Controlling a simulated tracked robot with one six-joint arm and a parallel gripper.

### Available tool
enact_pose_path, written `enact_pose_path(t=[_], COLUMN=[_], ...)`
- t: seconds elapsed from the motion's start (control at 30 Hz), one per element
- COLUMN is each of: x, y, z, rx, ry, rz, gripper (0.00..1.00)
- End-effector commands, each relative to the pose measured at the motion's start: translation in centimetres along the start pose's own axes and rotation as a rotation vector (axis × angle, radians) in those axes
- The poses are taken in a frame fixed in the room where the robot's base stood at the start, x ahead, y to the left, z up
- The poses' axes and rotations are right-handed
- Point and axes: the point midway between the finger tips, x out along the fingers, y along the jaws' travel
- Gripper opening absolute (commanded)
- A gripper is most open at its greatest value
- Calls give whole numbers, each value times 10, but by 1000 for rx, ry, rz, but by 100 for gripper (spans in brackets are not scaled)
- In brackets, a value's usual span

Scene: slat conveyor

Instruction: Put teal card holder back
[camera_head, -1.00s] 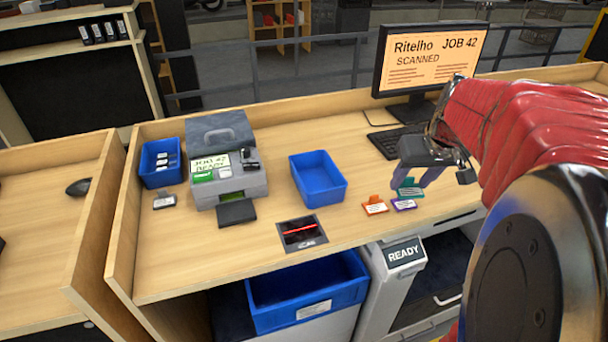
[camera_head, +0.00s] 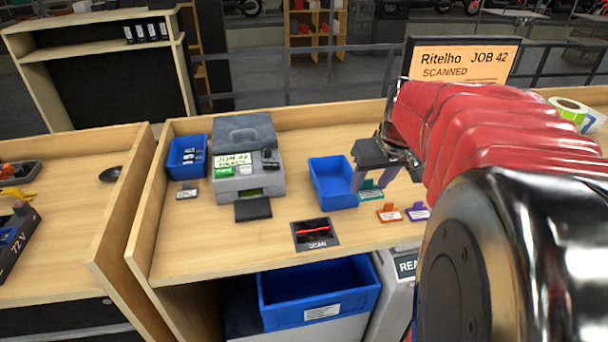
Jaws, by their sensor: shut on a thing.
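The teal card holder (camera_head: 371,194) is between the fingertips of my gripper (camera_head: 369,183), which is shut on it. It shows just right of the empty blue tray (camera_head: 322,190), and part of it is hidden by the fingers. I cannot tell how high above the counter it is. An orange card holder (camera_head: 389,214) and a purple card holder (camera_head: 419,213) stand on the counter to its right, in front of my arm.
A scan pad (camera_head: 315,235) lies near the front edge. A larger blue bin (camera_head: 280,315) is below the counter. The monitor (camera_head: 461,62) stands behind my arm.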

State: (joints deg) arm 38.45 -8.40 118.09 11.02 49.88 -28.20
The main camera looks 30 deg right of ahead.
Motion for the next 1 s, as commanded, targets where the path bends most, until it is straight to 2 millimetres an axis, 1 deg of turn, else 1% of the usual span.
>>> enact_pose_path(t=[0.47,0.57,0.67,0.9,1.0], x=[0,4,14,49,56], y=[2,2,2,2,2], z=[1,3,7,22,24], rx=[4,5,6,7,6], ry=[0,-1,-2,-3,-1], rz=[2,1,1,1,2], gripper=[25,25,25,25,25])
